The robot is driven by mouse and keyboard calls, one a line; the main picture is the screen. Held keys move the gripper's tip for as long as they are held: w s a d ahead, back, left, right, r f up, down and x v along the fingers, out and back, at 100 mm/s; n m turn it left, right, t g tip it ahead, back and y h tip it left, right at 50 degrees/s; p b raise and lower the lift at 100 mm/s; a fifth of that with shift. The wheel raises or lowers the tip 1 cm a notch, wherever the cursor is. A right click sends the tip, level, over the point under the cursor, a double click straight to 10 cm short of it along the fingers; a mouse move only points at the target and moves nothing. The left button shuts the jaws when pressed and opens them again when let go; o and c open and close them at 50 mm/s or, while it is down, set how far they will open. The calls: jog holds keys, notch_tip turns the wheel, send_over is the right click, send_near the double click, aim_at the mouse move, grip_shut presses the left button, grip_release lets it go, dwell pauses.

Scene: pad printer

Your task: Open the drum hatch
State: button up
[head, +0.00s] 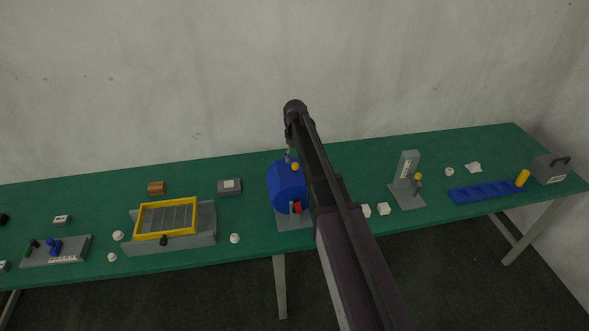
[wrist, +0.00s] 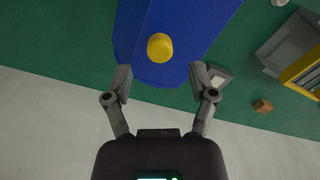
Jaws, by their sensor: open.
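The blue drum (head: 286,187) stands on a grey stand (head: 292,219) in the middle of the bench. A yellow knob (wrist: 160,47) sits on the drum's blue surface (wrist: 184,20); in the head view the knob (head: 295,167) shows on top of the drum. A red part (head: 297,207) is low on the drum's front. My gripper (wrist: 160,82) is open above the drum, its two fingers apart on either side of the knob's line, with nothing between the tips. In the head view the gripper (head: 289,156) is partly hidden behind my arm. The hatch's outline cannot be made out.
A yellow-framed tray (head: 166,204) on a grey base stands to the left. A grey box (head: 230,187) and a brown block (head: 156,188) lie behind it. Right are white blocks (head: 383,209), a grey upright stand (head: 406,177) and a blue rack (head: 487,191). The wall is behind.

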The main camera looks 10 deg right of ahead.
aim_at(295, 164)
jog(key=shift+f+b, duration=1.65)
jog(key=shift+f, duration=0.3)
jog(key=shift+c, duration=0.2)
grip_shut()
